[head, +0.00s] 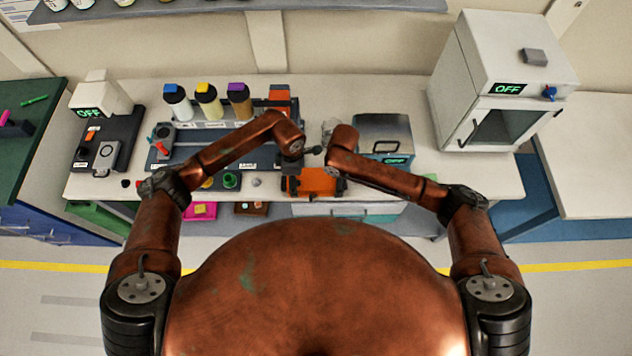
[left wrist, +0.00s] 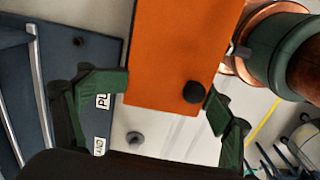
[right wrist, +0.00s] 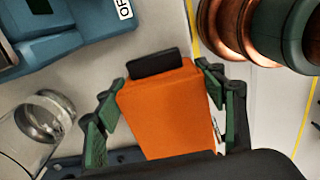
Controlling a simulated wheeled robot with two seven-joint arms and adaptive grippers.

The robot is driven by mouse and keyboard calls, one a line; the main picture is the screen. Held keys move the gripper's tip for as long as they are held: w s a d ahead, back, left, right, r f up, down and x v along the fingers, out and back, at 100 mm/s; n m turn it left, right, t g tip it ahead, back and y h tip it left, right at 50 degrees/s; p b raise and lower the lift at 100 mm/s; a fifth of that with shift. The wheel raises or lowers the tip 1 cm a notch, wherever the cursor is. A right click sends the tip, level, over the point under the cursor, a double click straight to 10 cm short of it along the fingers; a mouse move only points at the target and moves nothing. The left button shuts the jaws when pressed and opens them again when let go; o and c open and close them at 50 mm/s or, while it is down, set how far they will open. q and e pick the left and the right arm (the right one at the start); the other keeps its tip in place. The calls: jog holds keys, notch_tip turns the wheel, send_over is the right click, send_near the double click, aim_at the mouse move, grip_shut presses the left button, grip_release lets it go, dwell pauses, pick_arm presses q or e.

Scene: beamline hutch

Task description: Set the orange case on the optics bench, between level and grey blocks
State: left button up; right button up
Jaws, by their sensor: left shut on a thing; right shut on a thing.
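The orange case (head: 318,181) is near the front edge of the white table, below my two wrists in the head view. It also shows in the left wrist view (left wrist: 180,50) with a round black knob, and in the right wrist view (right wrist: 168,112) with a black block at its far end. My left gripper (left wrist: 167,92) and my right gripper (right wrist: 160,98) are both shut on the case, green fingers on either side. My arms hide part of it in the head view. A dark blue-grey labelled plate (left wrist: 80,58) lies beside it. I cannot clearly identify the level or grey blocks.
Several capped bottles (head: 207,100) stand in a rack at the back. A blue-grey device (head: 385,130) reading OFF stands right of my right wrist. A glass vessel (right wrist: 38,125) is close to my right gripper. A white oven (head: 500,90) is farther right.

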pick_arm(q)
jog(key=shift+f, duration=0.2)
jog(key=shift+c, duration=0.4)
pick_arm(e)
jog(key=shift+w, duration=0.2)
jog(key=shift+c, duration=0.7)
pick_arm(q)
jog(key=shift+f, duration=0.1)
pick_arm(e)
jog(key=shift+w, duration=0.1)
jog(key=shift+c, duration=1.1)
jog(key=shift+r, duration=0.1)
